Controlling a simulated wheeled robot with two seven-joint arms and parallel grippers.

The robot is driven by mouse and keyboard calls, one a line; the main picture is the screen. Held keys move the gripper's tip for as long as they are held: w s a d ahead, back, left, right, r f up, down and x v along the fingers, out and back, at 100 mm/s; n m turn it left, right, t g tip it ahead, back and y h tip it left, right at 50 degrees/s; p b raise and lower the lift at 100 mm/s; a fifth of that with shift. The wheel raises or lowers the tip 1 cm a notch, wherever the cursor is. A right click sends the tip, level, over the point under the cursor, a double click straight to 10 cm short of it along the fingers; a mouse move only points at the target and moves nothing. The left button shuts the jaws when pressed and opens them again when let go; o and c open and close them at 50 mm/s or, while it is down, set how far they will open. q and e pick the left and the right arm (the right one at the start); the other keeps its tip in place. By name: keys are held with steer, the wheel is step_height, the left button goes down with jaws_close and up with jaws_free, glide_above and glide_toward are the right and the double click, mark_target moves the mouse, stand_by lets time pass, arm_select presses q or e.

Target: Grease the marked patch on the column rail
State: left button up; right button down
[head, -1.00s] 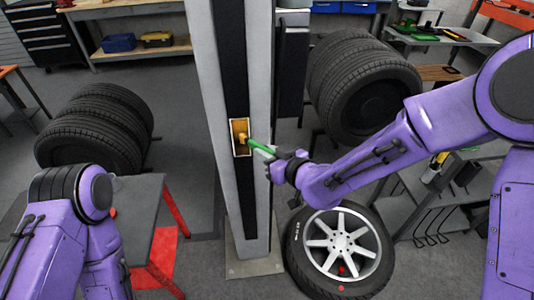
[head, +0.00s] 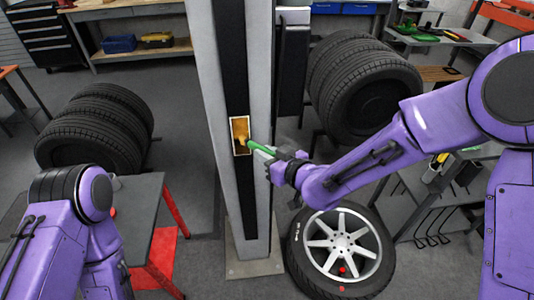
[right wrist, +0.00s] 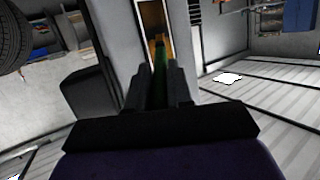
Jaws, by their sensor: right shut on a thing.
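The grey column (head: 213,90) stands in the middle of the head view with a dark rail strip (head: 236,60) down its face. The marked patch (head: 240,125) is a white-framed rectangle on that strip, filled with an amber-brown colour; it also shows in the right wrist view (right wrist: 151,20). My right gripper (head: 273,157) is shut on a green-handled brush (head: 258,147). Its yellowish tip (head: 242,141) lies over the lower part of the patch and seems to touch it. The green handle also shows between the fingers in the right wrist view (right wrist: 160,70). My left gripper is out of view.
A wheel with a silver rim (head: 338,243) leans at the column's foot. Tyre stacks stand left (head: 95,130) and right (head: 360,85). A grey table (head: 145,205) with red legs is at lower left, and a tool cart (head: 440,190) at right.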

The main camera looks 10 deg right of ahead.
step_height(320, 180, down, 7)
steer(key=b, duration=0.5)
steer(key=shift+s, duration=0.1)
steer(key=s, duration=0.6)
stand_by(0.3)
steer(key=s, duration=0.3)
stand_by(0.4)
stand_by(0.5)
